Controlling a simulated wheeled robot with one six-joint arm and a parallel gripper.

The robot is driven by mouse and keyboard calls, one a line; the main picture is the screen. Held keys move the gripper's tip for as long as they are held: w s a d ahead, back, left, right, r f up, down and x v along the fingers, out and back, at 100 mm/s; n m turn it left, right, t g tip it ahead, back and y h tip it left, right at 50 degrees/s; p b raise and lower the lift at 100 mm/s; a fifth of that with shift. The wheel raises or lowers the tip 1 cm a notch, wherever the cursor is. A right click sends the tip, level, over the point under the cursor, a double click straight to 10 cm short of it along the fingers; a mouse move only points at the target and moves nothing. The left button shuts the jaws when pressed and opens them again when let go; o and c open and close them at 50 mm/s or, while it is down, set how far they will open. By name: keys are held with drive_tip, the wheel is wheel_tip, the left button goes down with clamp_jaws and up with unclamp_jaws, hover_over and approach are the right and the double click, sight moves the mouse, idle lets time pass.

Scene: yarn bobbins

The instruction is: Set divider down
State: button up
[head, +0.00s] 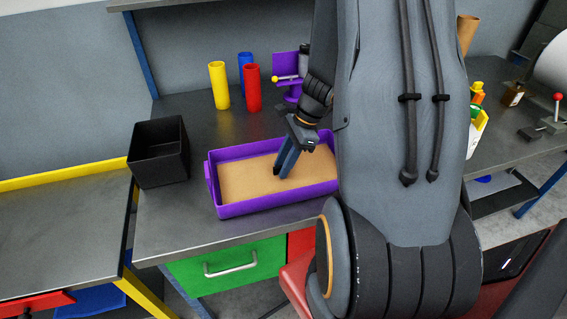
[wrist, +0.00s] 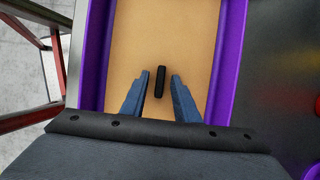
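A flat tan sheet, which looks like the divider (head: 248,179), lies inside the purple tray (head: 231,209) on the metal table. In the wrist view the divider (wrist: 160,25) fills the space between the tray's purple walls. A short black handle (wrist: 159,82) stands out in the middle of the tan surface. My gripper (head: 284,170) points down into the tray. In the wrist view my gripper (wrist: 159,76) has its two blue fingers apart, one on each side of the handle, with gaps to both. What lies under the divider is hidden.
A black open bin (head: 158,160) stands left of the tray. Yellow (head: 219,86), blue (head: 245,62) and red (head: 253,88) cylinders stand behind it, near a purple device (head: 286,66). My arm hides the table to the right.

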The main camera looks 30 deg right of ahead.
drive_tip(key=b+v, duration=0.1)
drive_tip(key=v, duration=1)
drive_tip(key=s+a+n+h, duration=0.1)
drive_tip(key=s+a+n, duration=0.1)
drive_tip(key=a+n, duration=0.3)
drive_tip(key=s+a+n+h, duration=0.1)
drive_tip(key=s+a+n, duration=0.1)
drive_tip(key=a+n, duration=0.4)
drive_tip(key=s+a+n+h, duration=0.2)
drive_tip(key=a+n, duration=0.4)
drive_tip(key=n, duration=0.3)
drive_tip(key=shift+s+a+r, duration=0.1)
drive_tip(key=shift+r, duration=0.2)
drive_tip(key=shift+s+a+n, duration=0.2)
drive_tip(key=shift+a+n, duration=0.2)
drive_tip(key=shift+n, duration=0.3)
drive_tip(key=shift+d, duration=0.15)
